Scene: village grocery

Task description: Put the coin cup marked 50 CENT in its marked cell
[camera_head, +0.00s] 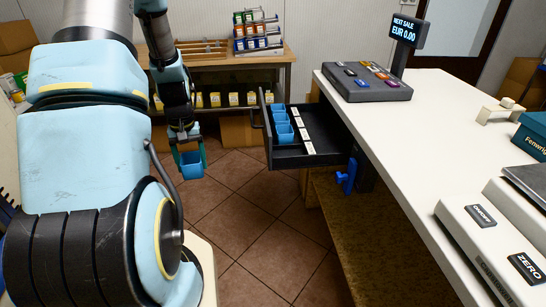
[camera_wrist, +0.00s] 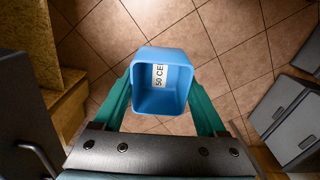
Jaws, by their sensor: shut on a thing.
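My gripper (camera_head: 190,158) hangs over the floor to the left of the open drawer. It is shut on a blue square coin cup (camera_head: 191,170). In the wrist view, the cup (camera_wrist: 175,55) sits between the green fingers, mouth towards the camera, empty inside, with a white label reading "50 CE", the rest cut off. The dark cash drawer (camera_head: 312,161) stands out from the counter. Several blue cups (camera_head: 284,133) stand in a row on its left side, beside a strip of white labels (camera_head: 307,148). The labels are too small to read, and I cannot tell which cell is marked 50 CENT.
The drawer's handle (camera_head: 254,118) juts out on its left side. The white counter (camera_head: 430,130) carries a keypad (camera_head: 366,85), a price display (camera_head: 404,29) and a scale. A blue lever (camera_head: 347,177) is below the drawer. Tiled floor (camera_head: 235,190) is clear between gripper and drawer.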

